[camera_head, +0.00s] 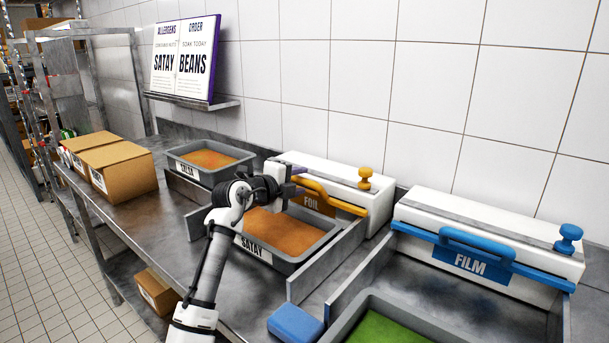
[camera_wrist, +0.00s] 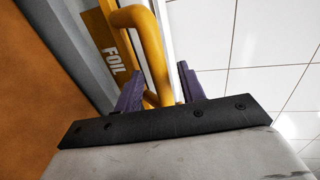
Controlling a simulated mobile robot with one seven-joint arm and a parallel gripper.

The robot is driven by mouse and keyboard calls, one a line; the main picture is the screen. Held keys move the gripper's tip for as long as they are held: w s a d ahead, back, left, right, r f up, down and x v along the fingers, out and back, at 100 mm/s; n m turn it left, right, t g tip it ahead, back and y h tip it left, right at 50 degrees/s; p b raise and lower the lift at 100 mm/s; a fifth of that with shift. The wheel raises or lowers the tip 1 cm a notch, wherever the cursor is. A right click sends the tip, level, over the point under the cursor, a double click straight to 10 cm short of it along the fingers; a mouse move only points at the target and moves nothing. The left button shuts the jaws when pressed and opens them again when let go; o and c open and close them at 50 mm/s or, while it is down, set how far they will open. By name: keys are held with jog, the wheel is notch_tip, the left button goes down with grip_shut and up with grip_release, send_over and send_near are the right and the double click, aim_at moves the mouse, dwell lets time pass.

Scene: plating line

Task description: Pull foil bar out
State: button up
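The foil dispenser (camera_head: 330,178) is a white box against the wall with a yellow FOIL plate. My gripper (camera_head: 297,181) is at that left end, above the far edge of the satay tray. In the wrist view, the foil bar (camera_wrist: 152,50) passes between the two purple fingers of my gripper (camera_wrist: 160,90). The fingers are apart, with some space seeming to show beside the bar. Contact with the bar cannot be made out.
The satay tray (camera_head: 283,261) lies below my arm, with the salsa tray (camera_head: 206,177) behind it. A blue film dispenser (camera_head: 490,240) stands to the right. A blue block (camera_head: 295,323) lies in front. Cardboard boxes (camera_head: 122,173) stand at left.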

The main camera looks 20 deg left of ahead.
jog(key=shift+x, duration=1.45)
jog(key=shift+c, duration=0.3)
grip_shut()
